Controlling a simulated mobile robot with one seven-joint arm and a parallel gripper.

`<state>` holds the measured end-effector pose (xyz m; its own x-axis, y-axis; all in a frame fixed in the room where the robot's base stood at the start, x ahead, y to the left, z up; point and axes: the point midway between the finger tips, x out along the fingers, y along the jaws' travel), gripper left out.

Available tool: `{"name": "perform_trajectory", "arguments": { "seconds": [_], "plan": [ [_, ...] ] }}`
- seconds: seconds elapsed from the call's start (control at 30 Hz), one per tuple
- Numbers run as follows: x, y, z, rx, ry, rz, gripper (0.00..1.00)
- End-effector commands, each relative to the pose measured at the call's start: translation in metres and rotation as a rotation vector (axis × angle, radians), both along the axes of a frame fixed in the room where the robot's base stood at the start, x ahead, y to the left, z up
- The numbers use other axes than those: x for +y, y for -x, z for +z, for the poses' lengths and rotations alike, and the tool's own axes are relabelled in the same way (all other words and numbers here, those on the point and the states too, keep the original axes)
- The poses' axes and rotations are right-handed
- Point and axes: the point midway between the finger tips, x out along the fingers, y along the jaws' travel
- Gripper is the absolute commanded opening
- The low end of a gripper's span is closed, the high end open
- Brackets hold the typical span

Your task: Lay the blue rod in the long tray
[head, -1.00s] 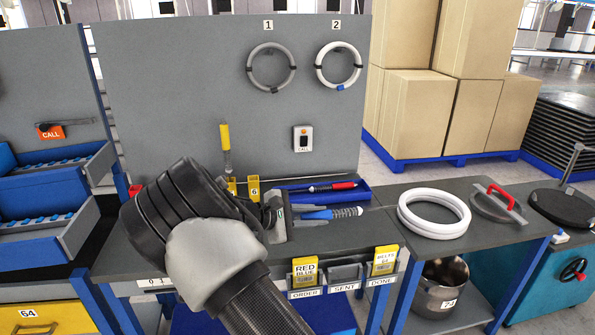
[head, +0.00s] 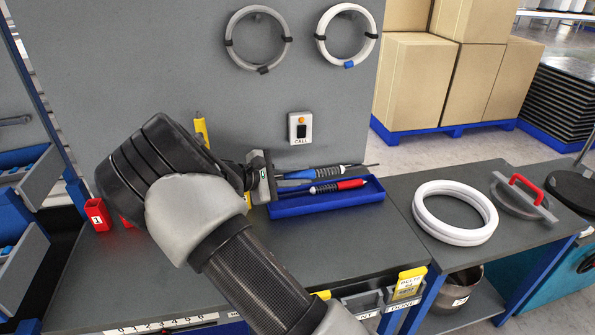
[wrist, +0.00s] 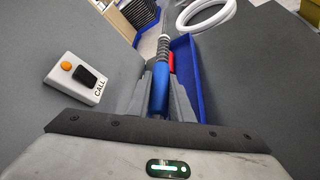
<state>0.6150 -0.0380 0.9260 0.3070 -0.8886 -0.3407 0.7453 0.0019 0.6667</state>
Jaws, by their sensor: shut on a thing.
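My gripper (head: 280,180) is shut on the blue rod (head: 302,174), which has a grey ribbed part and a thin tip pointing right. The rod is close to level and appears over the back side of the long blue tray (head: 345,204); I cannot tell its exact height. In the wrist view the blue rod (wrist: 160,86) sits between the fingers, along the tray's left side (wrist: 188,75). A red rod (head: 342,185) lies in the tray. It is partly hidden behind the blue rod in the wrist view (wrist: 172,62).
A grey panel with a call box (head: 300,128) and two hanging rings rises behind the bench. A white ring (head: 428,222) and a red-handled tool (head: 524,190) lie on the side table. Red bin (head: 97,214) stands left.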

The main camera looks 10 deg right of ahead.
Motion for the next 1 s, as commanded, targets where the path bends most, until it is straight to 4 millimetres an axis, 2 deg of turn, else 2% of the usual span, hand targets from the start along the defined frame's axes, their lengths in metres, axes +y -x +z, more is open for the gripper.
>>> {"name": "perform_trajectory", "arguments": {
  "seconds": [1.0],
  "plan": [
    [0.0,0.001,-0.085,0.003,-0.001,-0.001,0.0]
  ]
}}
